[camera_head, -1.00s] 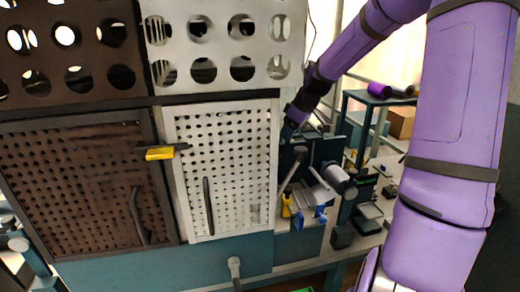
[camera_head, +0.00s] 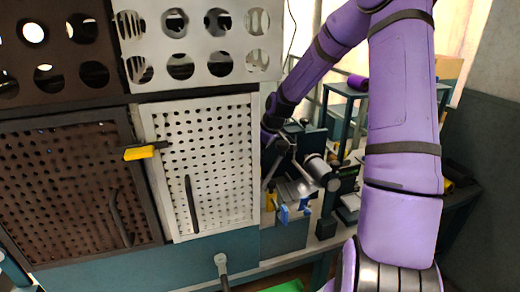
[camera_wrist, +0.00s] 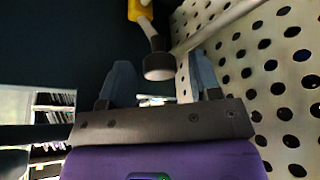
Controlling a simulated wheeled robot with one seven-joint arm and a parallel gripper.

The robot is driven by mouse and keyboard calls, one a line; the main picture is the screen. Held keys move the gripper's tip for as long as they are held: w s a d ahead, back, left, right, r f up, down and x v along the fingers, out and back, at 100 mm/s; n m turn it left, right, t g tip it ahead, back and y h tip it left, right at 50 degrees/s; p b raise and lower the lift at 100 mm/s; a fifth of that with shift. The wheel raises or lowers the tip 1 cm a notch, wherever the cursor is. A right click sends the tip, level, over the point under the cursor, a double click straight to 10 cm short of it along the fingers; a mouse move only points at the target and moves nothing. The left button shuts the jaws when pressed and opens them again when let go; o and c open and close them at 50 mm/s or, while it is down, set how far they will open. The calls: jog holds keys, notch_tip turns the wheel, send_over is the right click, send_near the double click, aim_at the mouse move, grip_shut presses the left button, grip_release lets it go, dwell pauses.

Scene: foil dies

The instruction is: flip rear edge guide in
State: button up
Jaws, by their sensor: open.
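A grey lever with a yellow base, which I take to be the rear edge guide, shows in the wrist view. Its dark round knob (camera_wrist: 158,66) is ahead of my gripper (camera_wrist: 160,84), between the two blue-grey fingers as seen there. The fingers are apart, and I see no grip on the knob; the depth gap is hard to judge. In the head view my gripper (camera_head: 274,142) is small and dark at the end of the purple arm, over the lever (camera_head: 271,170), beside the white perforated door (camera_head: 205,165). The lever's yellow base (camera_head: 271,201) is partly hidden.
The white door stands close on the right of the fingers in the wrist view. A grey cylinder (camera_head: 318,168) and blue clamps (camera_head: 284,214) sit just right of the lever. A yellow-handled latch (camera_head: 140,152) is on the doors. Benches stand behind.

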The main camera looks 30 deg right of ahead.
jog(key=shift+c, duration=0.5)
grip_shut()
jog(key=s, duration=0.2)
jog(key=s+a, duration=0.1)
jog(key=shift+s+f, duration=0.1)
jog(key=shift+s, duration=0.25)
jog(key=shift+o, duration=0.5)
grip_release()
jog(key=v, duration=1.1)
